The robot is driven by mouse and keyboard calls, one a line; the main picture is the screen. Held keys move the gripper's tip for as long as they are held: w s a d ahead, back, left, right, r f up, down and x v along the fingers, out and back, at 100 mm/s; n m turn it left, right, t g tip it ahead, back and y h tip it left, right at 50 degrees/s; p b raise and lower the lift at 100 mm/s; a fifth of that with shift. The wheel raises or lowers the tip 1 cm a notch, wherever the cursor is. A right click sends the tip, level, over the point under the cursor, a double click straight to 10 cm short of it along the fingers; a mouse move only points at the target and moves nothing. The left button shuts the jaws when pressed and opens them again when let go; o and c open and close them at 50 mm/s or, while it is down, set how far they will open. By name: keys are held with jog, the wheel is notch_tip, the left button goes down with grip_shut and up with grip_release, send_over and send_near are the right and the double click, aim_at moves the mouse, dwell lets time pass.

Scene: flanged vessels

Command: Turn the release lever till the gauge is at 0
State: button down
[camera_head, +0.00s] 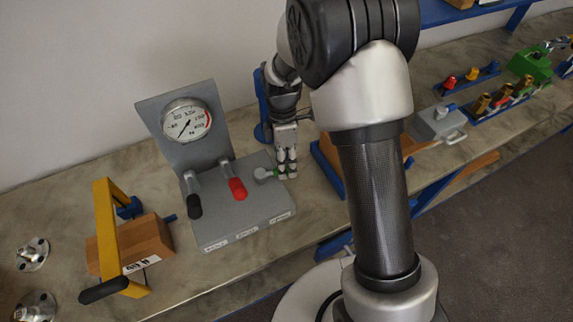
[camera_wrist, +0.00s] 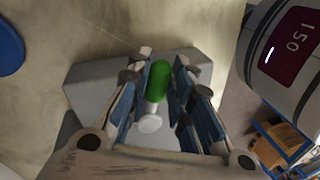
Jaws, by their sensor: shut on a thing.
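A grey console (camera_head: 225,215) stands on the bench with an upright back plate. A round gauge (camera_head: 186,122) on that plate has a white face and a red arc; its thin needle points to the lower left, and the exact reading is too small to tell. A black-handled lever (camera_head: 194,205) and a red-handled lever (camera_head: 237,188) stand left of my gripper (camera_head: 287,172). My gripper is shut on the green-handled lever (camera_wrist: 159,82) at the console's right side; its pivot end shows in the head view (camera_head: 263,174). The labels on the front edge are unreadable.
A yellow frame with a black grip (camera_head: 106,230) and a wooden block (camera_head: 150,238) stand left of the console. Metal flanges (camera_head: 32,254) lie at far left. A grey box with a handle (camera_head: 438,124) and several coloured fittings stand at the right. A blue shelf edge (camera_head: 465,10) is above.

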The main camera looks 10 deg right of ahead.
jog(key=shift+w, duration=0.1)
dwell(0.4)
jog(key=c, duration=1.4)
grip_release()
jog(key=v, duration=1.2)
jog(key=shift+a, duration=0.1)
